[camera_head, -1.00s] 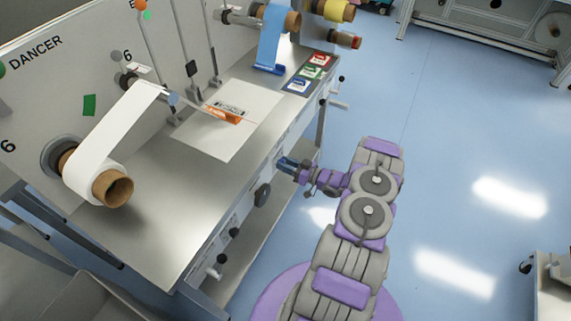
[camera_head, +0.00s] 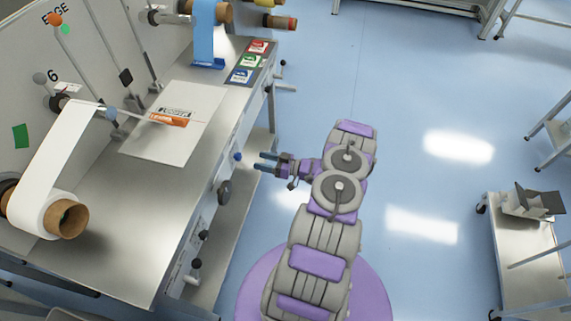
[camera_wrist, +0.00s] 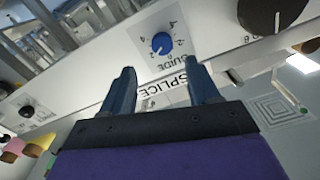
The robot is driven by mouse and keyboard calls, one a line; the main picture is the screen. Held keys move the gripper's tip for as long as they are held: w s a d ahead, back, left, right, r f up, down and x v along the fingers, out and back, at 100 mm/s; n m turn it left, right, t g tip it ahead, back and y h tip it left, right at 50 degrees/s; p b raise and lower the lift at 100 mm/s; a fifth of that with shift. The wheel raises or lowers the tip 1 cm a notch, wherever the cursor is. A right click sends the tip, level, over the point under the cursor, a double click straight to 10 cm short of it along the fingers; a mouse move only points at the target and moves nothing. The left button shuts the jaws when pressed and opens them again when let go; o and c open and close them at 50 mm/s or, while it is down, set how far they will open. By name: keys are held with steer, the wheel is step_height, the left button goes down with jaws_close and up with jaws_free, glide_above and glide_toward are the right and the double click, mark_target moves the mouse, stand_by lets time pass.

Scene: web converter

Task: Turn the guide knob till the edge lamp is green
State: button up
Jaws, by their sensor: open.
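The blue guide knob (camera_wrist: 161,43) is on the machine's front face in the wrist view, with a white pointer and a numbered scale around it. It also shows as a small blue knob in the head view (camera_head: 238,156). My gripper (camera_wrist: 162,72) is open and empty, with its two fingertips apart and pointing toward the knob. In the head view my gripper (camera_head: 262,161) is to the right of the knob with a gap between them. Below the EDGE label (camera_head: 55,12) are an orange ball (camera_head: 54,19) and a green disc (camera_head: 65,30); I cannot tell which is the lamp.
A larger black knob (camera_wrist: 262,14) is right of the guide knob in the wrist view. The steel table (camera_head: 130,205) carries a white sheet. A white roll (camera_head: 50,190) hangs at left. A cart (camera_head: 515,240) stands at right. The blue floor between is clear.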

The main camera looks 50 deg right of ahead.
steer(key=p+v, duration=0.1)
steer(key=v, duration=0.8)
steer(key=shift+f, duration=0.1)
stand_by(0.8)
